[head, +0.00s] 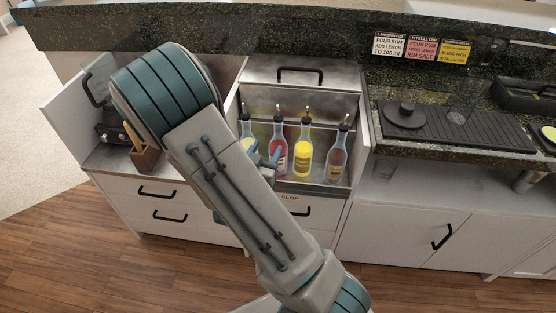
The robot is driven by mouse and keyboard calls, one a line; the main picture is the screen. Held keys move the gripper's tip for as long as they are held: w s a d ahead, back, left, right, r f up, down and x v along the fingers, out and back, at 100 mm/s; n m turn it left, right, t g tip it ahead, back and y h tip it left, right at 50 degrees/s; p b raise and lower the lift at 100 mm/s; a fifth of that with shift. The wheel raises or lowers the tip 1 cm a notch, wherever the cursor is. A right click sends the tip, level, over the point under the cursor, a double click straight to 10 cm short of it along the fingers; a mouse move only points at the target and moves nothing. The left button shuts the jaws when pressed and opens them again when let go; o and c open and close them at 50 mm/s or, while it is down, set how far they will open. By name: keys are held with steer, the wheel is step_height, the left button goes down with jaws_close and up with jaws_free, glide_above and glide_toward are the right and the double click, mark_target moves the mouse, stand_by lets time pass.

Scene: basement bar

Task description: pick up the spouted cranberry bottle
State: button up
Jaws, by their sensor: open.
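The cranberry bottle (278,146), red with a dark pouring spout, stands upright in the metal speed rail in the head view. It is second from the left in a row of spouted bottles. My gripper (266,153) shows as small blue fingers in front of its left side, open, with most of the hand hidden behind my arm. The fingers cover part of the bottle's lower left. I cannot tell whether they touch it.
A pale yellow-green bottle (246,130) stands left of it, a yellow one (302,150) and a brownish one (337,155) to the right. The metal rail (310,187) has a front lip. A dark stone counter ledge (300,35) runs above and behind.

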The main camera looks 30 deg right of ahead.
mark_target(277, 136)
steer(key=b+x, duration=0.3)
steer(key=b, duration=0.1)
steer(key=shift+d+f, duration=0.25)
steer(key=x, duration=0.2)
steer(key=shift+w+d+r, duration=0.15)
steer(key=shift+w+d, duration=0.1)
steer(key=shift+w, duration=0.05)
steer(key=x, duration=0.4)
steer(key=shift+d+f, duration=0.1)
steer(key=shift+f, duration=0.3)
steer(key=shift+w+d, duration=0.3)
steer(key=shift+d, duration=0.1)
jaws_close()
